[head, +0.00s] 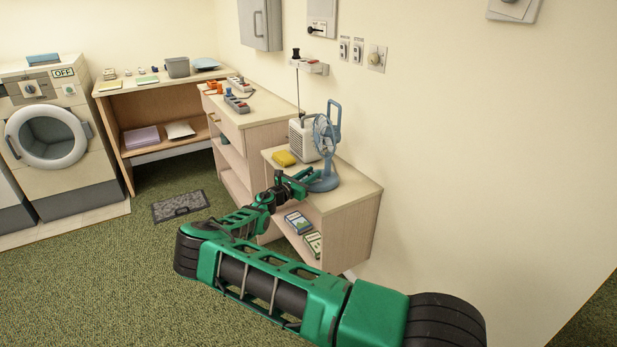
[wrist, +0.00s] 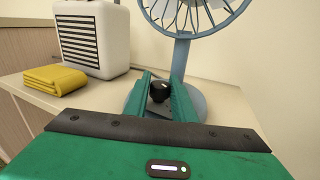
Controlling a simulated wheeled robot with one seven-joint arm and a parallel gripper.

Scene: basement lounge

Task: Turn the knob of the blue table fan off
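The blue table fan (head: 323,146) stands on the low wooden cabinet by the wall, with a round base, a stem and a caged head. In the wrist view its stem (wrist: 181,58) and the lower part of its cage show. A small black knob (wrist: 159,91) sits at the front of the fan's base. My gripper (wrist: 164,82) reaches to the base, with its two green fingers on either side of the knob. A gap shows between the fingers; I cannot tell whether they touch the knob. In the head view my gripper (head: 305,178) is at the fan's base, and the knob is hidden.
A white heater-like box (wrist: 93,36) stands left of the fan, with a folded yellow cloth (wrist: 55,79) in front of it. The cabinet top (head: 355,184) is bare to the right of the fan. Books (head: 299,222) lie on the shelf below.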

